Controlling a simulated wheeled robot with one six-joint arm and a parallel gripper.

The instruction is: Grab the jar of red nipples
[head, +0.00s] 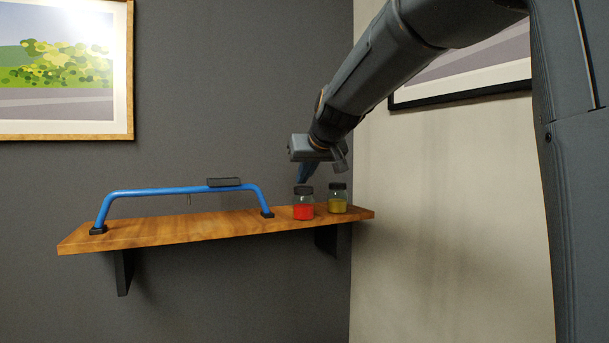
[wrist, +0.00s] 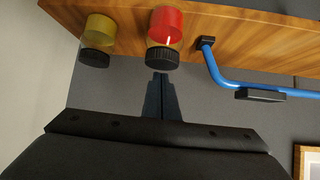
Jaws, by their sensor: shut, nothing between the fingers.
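The jar of red nipples (head: 303,211) stands upright on a wooden shelf (head: 180,229), near its right end. It has a dark lid and red contents.
A jar with yellow-green contents (head: 338,204) stands close to the right of the red jar. The wall corner is close on the right.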

